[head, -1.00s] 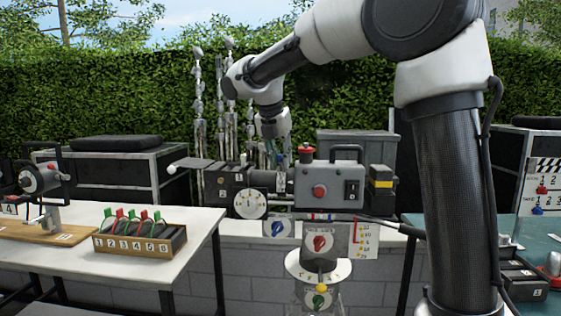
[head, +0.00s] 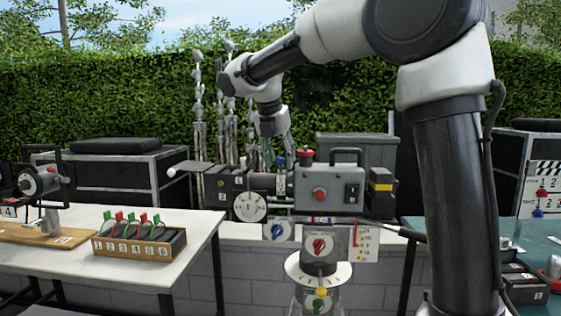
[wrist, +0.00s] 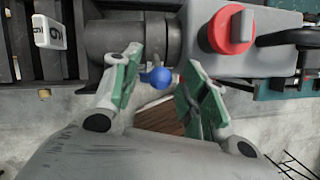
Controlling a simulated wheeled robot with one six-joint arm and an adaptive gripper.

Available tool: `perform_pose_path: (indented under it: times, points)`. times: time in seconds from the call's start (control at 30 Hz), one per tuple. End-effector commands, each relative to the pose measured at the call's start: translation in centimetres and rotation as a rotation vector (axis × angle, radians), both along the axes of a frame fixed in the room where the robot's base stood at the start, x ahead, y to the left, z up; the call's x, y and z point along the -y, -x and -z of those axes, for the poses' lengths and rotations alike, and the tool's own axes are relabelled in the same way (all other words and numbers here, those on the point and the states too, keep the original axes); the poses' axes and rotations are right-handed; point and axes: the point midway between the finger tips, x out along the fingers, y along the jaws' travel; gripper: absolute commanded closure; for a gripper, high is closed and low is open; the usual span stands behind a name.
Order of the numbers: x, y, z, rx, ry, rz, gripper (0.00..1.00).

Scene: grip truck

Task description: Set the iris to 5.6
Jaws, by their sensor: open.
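A grey film camera (head: 335,188) stands on a support in the middle of the head view, with a dark lens barrel (head: 263,180) on its left. The wrist view shows the dark barrel (wrist: 115,40) close up, with a small blue ball (wrist: 160,78) at its lower edge. My gripper (wrist: 160,86) is open, one finger on each side of the ball. I cannot tell whether either finger touches it. In the head view my gripper (head: 287,153) hangs above and behind the barrel, its tips partly hidden. The iris markings are not readable.
A white numbered dial (head: 250,206) sits on the camera's front left. Control panels with a red knob (head: 319,246) hang below. A white table (head: 205,222) stands left.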

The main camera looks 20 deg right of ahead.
Motion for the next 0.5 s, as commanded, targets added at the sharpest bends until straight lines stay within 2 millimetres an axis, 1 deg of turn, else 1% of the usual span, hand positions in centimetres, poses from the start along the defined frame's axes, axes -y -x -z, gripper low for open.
perform_pose_path:
  times: [0.03, 0.3, 0.4, 0.5]
  points:
    - [-0.3, 0.3, -0.9, 0.003, -0.001, -0.001, 0.56]
    - [-1.9, 2.0, -6.5, 0.005, -0.002, -0.002, 0.56]
    - [-2.4, 2.5, -8.1, 0.004, -0.001, -0.003, 0.56]
    - [-2.6, 2.9, -9.1, 0.003, 0.000, -0.001, 0.56]
